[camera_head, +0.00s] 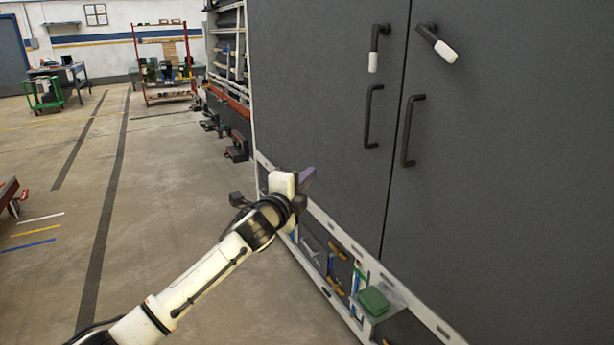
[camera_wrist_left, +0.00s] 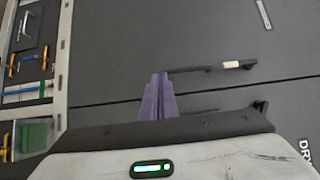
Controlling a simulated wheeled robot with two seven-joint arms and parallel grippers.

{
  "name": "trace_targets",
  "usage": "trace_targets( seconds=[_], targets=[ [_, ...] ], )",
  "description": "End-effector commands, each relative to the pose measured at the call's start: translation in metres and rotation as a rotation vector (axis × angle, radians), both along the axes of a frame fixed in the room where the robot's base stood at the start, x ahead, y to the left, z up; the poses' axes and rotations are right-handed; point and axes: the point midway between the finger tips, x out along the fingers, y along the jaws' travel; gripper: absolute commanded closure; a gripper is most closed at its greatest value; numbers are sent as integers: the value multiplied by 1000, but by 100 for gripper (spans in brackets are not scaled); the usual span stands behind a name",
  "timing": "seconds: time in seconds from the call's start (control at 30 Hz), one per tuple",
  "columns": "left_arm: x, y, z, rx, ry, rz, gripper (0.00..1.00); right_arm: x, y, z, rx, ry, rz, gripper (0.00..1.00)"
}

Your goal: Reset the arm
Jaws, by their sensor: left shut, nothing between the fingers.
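My left arm comes in from the bottom left in the head view. Its gripper (camera_head: 308,178) is in front of the lower left part of the grey cabinet doors (camera_head: 310,80). In the left wrist view the purple fingers (camera_wrist_left: 158,92) are together with nothing between them, pointing at the dark door surface near the seam. Whether the tips touch the door cannot be told. My right arm and gripper do not show.
The left door has a black pull handle (camera_head: 372,116); the right door has another (camera_head: 411,130). Above are a hanging white-tipped latch (camera_head: 376,48) and a tilted one (camera_head: 437,42). A white frame (camera_head: 330,287) holds a green box (camera_head: 374,302). Open floor (camera_head: 150,200) lies left.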

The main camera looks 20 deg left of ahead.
Motion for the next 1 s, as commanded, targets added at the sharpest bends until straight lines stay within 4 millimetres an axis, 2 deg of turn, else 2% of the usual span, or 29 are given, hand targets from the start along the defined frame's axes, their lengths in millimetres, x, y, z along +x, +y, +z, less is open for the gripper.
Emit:
trace_targets(
  seconds=[0.17, 0.27, 0.37, 0.47, 0.5, 0.57, 0.7, 0.77, 0.8, 0.87, 0.9, 1.0],
  targets=[
    [-4, 3, 0, -1, 0, -1, 100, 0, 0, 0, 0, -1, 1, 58],
    [-7, -1, -11, -19, 14, -6, 100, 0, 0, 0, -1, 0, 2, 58],
    [-20, -13, -44, -86, 61, -21, 100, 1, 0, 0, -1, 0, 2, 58],
    [-46, -32, -100, -213, 143, -40, 100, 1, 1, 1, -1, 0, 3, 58],
    [-61, -41, -126, -277, 184, -44, 100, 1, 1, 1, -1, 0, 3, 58],
    [-85, -54, -163, -377, 245, -44, 100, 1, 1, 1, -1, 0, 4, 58],
    [-154, -82, -242, -621, 390, -16, 100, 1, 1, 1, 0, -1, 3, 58],
    [-187, -92, -272, -731, 452, 11, 100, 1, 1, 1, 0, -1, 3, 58],
    [-211, -98, -290, -803, 494, 34, 100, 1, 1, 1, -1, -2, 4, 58],
    [-248, -107, -316, -914, 555, 77, 100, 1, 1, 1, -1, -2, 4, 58],
    [-274, -112, -332, -988, 593, 111, 100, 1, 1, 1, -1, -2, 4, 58],
    [-337, -121, -362, -1162, 678, 210, 100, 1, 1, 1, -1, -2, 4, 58]
  ],
)
